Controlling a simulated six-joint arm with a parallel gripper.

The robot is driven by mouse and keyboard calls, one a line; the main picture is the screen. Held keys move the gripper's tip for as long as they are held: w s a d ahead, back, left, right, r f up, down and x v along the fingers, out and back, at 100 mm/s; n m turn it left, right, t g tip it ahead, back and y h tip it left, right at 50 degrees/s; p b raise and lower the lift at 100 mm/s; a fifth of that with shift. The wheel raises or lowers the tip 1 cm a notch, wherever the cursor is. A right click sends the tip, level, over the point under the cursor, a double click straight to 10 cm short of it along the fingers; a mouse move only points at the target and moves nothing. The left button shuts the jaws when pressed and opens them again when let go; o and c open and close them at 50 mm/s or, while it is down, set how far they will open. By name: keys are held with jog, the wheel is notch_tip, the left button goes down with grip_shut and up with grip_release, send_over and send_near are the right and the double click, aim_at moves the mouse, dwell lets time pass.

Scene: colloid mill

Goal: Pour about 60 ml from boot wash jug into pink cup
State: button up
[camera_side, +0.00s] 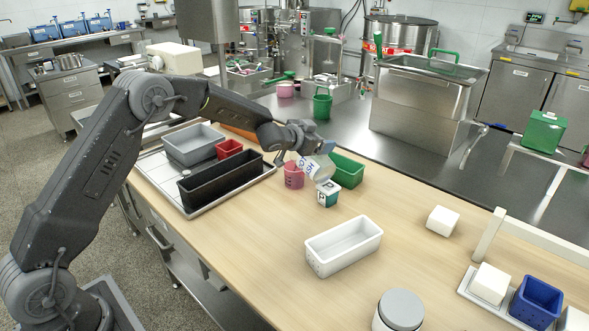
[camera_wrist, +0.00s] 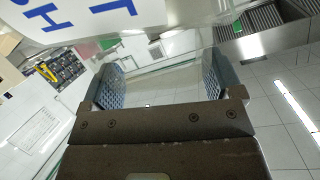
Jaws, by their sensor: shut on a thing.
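My gripper (camera_side: 312,148) is shut on the boot wash jug (camera_side: 323,166), a clear jug with a white label in blue letters. The jug is held tilted above the table. In the wrist view, its lettered label (camera_wrist: 75,20) fills the top left, and the gripper's fingers (camera_wrist: 160,88) stand either side of its clear body. The pink cup (camera_side: 293,176) stands upright on the table, just left of the jug in the side view. The jug partly overlaps it there. I cannot tell whether liquid is flowing or how full either is.
A small teal-and-white block (camera_side: 327,194) sits just below the jug. A green bin (camera_side: 347,171) stands close behind. A black trough (camera_side: 222,180) lies left, a white tub (camera_side: 343,246) in front.

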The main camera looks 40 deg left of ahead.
aim_at(330, 165)
jog(key=shift+a, duration=0.2)
jog(key=shift+s+d+m, duration=0.15)
jog(key=shift+d+m, duration=0.15)
jog(key=shift+d, duration=0.8)
jog(key=shift+s+d+m+y, duration=0.15)
jog(key=shift+d+m+y, duration=0.15)
jog(key=shift+d+m, duration=0.35)
jog(key=shift+s+d+f+m+t+y, duration=0.1)
jog(key=shift+d+m+t+y, duration=0.2)
jog(key=shift+d+m, duration=0.3)
jog(key=shift+s+d+f+m+t+y, duration=0.1)
jog(key=shift+d+m+t+y, duration=0.1)
jog(key=shift+d+m+y, duration=0.3)
jog(key=shift+d+m, duration=0.2)
jog(key=shift+m, duration=0.05)
